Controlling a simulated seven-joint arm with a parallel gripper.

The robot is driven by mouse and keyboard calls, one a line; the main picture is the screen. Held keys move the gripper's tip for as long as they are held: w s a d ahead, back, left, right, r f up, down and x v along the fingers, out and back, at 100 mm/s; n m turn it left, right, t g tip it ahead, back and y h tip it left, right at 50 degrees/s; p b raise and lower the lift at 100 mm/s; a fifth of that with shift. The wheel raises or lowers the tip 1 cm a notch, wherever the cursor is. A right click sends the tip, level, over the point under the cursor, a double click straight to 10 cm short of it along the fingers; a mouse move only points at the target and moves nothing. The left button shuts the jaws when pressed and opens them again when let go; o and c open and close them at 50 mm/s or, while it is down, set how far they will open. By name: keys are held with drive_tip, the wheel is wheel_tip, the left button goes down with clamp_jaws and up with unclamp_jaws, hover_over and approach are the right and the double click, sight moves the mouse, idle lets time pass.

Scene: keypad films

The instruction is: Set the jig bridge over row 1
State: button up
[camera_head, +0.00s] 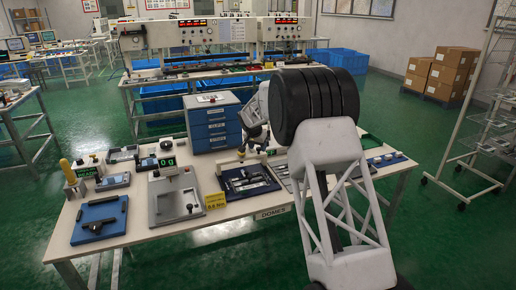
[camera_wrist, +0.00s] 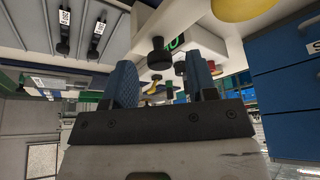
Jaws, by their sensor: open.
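My gripper (camera_head: 254,147) hangs over the back of a dark blue jig tray (camera_head: 235,189), partly hidden by my own arm. In the wrist view its two blue fingers (camera_wrist: 163,82) stand apart with a clear gap. A white bar (camera_wrist: 190,40) with a black knob (camera_wrist: 157,58) shows beyond the fingertips, the knob in line with the gap; it looks like the jig bridge, but I cannot be sure. I see no contact between fingers and knob. The tray holds pale strips; which one is row 1 I cannot read.
A blue drawer cabinet (camera_head: 213,124) stands close behind the tray. A yellow sign (camera_head: 215,201) and grey press-like station (camera_head: 175,196) are left of it. A blue mat (camera_head: 86,221) with a black tool lies front left. Small parts line the right side, partly hidden by my arm.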

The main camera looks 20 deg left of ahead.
drive_tip(key=shift+w+f, duration=0.2)
drive_tip(key=shift+f, duration=0.2)
clamp_jaws()
